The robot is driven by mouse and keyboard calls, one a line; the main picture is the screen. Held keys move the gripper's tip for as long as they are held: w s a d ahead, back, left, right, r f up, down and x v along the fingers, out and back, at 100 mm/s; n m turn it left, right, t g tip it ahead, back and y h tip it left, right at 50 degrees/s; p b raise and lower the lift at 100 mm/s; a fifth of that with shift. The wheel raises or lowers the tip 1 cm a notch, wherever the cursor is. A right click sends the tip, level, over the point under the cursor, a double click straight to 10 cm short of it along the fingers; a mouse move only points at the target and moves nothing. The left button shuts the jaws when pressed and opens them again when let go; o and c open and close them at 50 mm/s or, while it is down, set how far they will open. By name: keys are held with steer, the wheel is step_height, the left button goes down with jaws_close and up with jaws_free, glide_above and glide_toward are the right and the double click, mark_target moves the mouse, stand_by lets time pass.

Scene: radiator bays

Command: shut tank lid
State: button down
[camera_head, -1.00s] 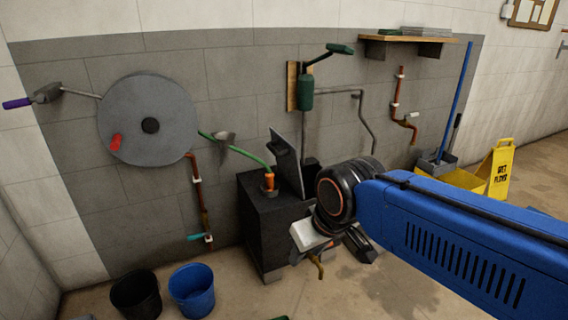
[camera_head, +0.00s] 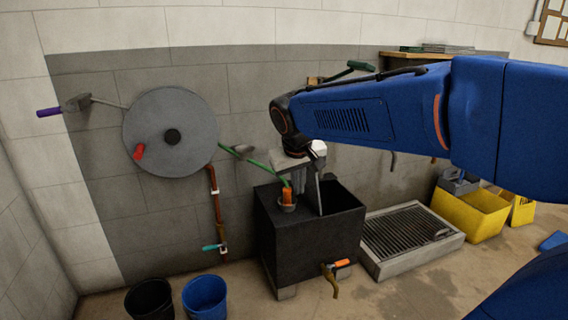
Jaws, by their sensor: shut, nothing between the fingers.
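The black tank (camera_head: 283,242) stands on the floor against the wall, and the right part of its top is open. Its lid (camera_head: 319,195) shows as a thin, near edge-on grey panel standing roughly upright at the left side of the opening. My gripper (camera_head: 299,186) is shut and empty, pointing down over the tank top just left of the lid. I cannot tell whether the fingers touch the lid. My wrist hides the lid's upper part.
An orange fitting (camera_head: 287,197) with a green pipe rises from the tank top close to my fingers. A tap (camera_head: 334,275) sticks out of the tank front. A floor grate (camera_head: 410,238) lies to the right, and black (camera_head: 148,300) and blue (camera_head: 205,297) buckets stand at left.

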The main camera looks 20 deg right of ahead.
steer(key=w+d+f+m+h, duration=0.1)
steer(key=w+d+h, duration=0.1)
steer(key=w, duration=1.4)
steer(key=w+d+f+h, duration=0.1)
steer(key=w+h, duration=0.1)
steer(key=w, duration=1.4)
steer(key=s+d+r+x, duration=0.1)
steer(key=d+x, duration=0.1)
steer(key=x, duration=1)
steer(key=shift+d, duration=0.35)
steer(key=shift+y, duration=0.3)
